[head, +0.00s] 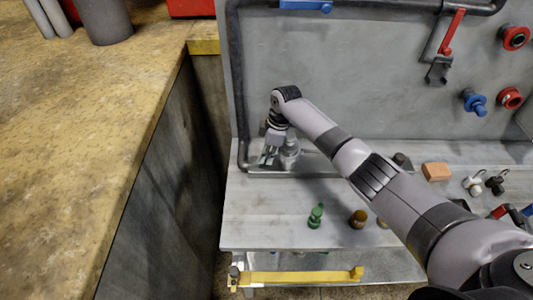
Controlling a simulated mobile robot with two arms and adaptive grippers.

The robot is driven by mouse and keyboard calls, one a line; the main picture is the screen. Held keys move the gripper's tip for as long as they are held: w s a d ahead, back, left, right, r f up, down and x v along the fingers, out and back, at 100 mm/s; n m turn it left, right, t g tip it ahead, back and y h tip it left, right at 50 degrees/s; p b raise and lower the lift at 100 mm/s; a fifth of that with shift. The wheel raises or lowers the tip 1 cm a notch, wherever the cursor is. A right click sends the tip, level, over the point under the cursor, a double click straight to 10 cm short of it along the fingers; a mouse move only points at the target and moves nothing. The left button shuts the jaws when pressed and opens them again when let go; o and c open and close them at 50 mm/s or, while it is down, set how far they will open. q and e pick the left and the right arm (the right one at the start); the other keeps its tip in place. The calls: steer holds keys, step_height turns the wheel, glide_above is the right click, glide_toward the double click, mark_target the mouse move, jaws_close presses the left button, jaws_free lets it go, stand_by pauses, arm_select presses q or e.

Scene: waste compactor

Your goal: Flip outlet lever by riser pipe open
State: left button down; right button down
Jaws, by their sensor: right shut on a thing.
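The grey riser pipe (236,80) runs down the left edge of the panel and bends along the back of the bench. My right gripper (267,157) points down just right of the pipe's lower bend, beside a metal valve fitting (290,156). It is shut on the outlet lever, which is mostly hidden by the fingers, so its angle cannot be told. My left gripper is not in view.
A green bottle (316,216) and a brown jar (358,218) stand on the bench (260,215) in front. An orange block (436,172) lies to the right. A red lever (452,33) and red knobs (514,38) are on the panel. A stone-topped counter (90,150) stands at left.

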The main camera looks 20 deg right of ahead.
steer(key=c, duration=1.7)
jaws_free()
steer(key=shift+r, duration=0.1)
